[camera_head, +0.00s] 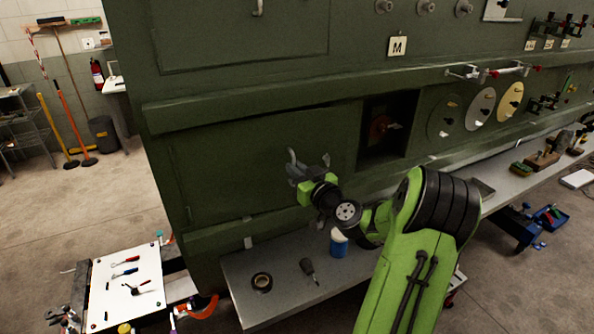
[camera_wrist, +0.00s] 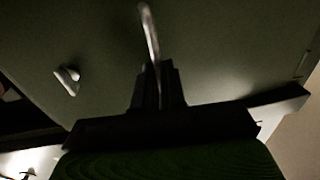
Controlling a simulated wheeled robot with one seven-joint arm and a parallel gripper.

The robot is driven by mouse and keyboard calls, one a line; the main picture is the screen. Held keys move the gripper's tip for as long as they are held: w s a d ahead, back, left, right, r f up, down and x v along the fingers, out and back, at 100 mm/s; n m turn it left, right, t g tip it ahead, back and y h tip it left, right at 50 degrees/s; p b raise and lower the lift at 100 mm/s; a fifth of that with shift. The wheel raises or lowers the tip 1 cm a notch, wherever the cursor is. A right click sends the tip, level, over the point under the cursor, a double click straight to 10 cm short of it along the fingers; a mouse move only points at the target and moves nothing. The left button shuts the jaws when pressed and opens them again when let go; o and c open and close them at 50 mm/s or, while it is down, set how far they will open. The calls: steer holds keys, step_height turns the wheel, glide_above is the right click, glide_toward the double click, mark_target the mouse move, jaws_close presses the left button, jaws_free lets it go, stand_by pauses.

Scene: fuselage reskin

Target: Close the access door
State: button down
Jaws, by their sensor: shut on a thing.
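The access door (camera_head: 235,165) is a dark green panel low on the green fuselage wall. To its right is an open dark recess (camera_head: 388,125) with a red part inside, uncovered by the door. A pale bent handle (camera_head: 292,157) stands out from the door. My gripper (camera_head: 308,172) is at the door's face, shut on the handle. In the wrist view, the pale handle (camera_wrist: 150,30) rises from between the dark fingers (camera_wrist: 158,85). A second small pale fitting (camera_wrist: 67,78) is on the panel to the left. The exact grip contact is dark.
A grey bench (camera_head: 245,305) runs below the wall, with a tape roll (camera_head: 261,282), a dark-handled tool (camera_head: 308,267) and a blue-and-white container (camera_head: 339,243). A white-topped tool cart (camera_head: 125,285) stands at lower left. Dials (camera_head: 480,107) line the wall at right. Floor at left is mostly clear.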

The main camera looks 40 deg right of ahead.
mark_target(290, 159)
steer(key=shift+w+d+b, duration=0.15)
steer(key=shift+w+d, duration=0.25)
steer(key=shift+w, duration=0.3)
steer(key=shift+w+d+b, duration=0.15)
steer(key=shift+w+d, duration=0.2)
steer(key=shift+w, duration=0.35)
steer(key=shift+r, duration=0.15)
steer(key=c, duration=1.5)
jaws_free()
steer(key=shift+c, duration=0.2)
steer(key=o, duration=0.3)
steer(key=shift+w+d, duration=0.1)
steer(key=shift+d, duration=0.05)
steer(key=shift+o, duration=0.2)
steer(key=s+a+b, duration=0.3)
steer(key=s+b, duration=0.3)
steer(key=s, duration=0.9)
steer(key=shift+s, duration=0.3)
steer(key=shift+a, duration=0.1)
